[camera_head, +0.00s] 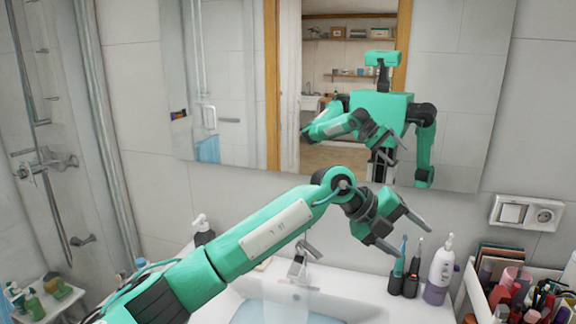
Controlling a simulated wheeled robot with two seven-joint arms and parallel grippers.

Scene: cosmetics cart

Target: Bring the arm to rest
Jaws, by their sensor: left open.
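My left arm reaches in from the lower left across the washbasin. My left gripper (412,241) is open and empty, with its two fingers apart and pointing right and down. It hangs above the back right of the basin, near the toothbrushes in their dark holder (403,284). I cannot tell whether it is clear of them in depth. My right gripper does not show.
A white basin (375,305) with a chrome tap (299,262) lies under the arm. A white-and-purple bottle (440,267) stands right of the toothbrushes. A crowded cosmetics cart (472,292) is at the right. A mirror (465,95) behind reflects me. A soap dispenser (203,232) stands left.

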